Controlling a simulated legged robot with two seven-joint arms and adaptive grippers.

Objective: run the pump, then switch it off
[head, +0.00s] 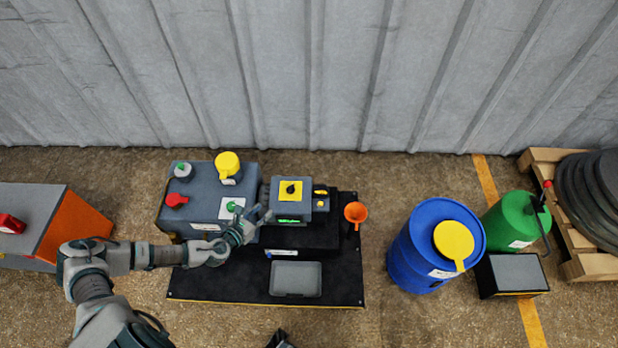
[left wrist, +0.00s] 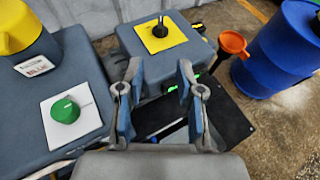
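The pump unit is a grey-blue body (head: 240,175) on a black mat (head: 335,285). On its right is a smaller box with a yellow plate and black rotary switch (head: 291,188), also clear in the left wrist view (left wrist: 161,30). A green strip glows on that box's front. A green knob (left wrist: 65,110) sits on a white plate. My left gripper (head: 262,217) is open and empty, just in front of the switch box; its fingers (left wrist: 158,85) stand apart below the switch in the wrist view. A dark tip (head: 280,341) at the bottom edge may be my right gripper.
A red knob (head: 176,200) and yellow cap (head: 228,163) top the body. An orange funnel (head: 355,212) is right; a grey tray (head: 296,279) lies in front. A blue drum (head: 415,260), green can (head: 510,222) and pallet (head: 585,266) stand right; an orange-sided box (head: 75,230) left.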

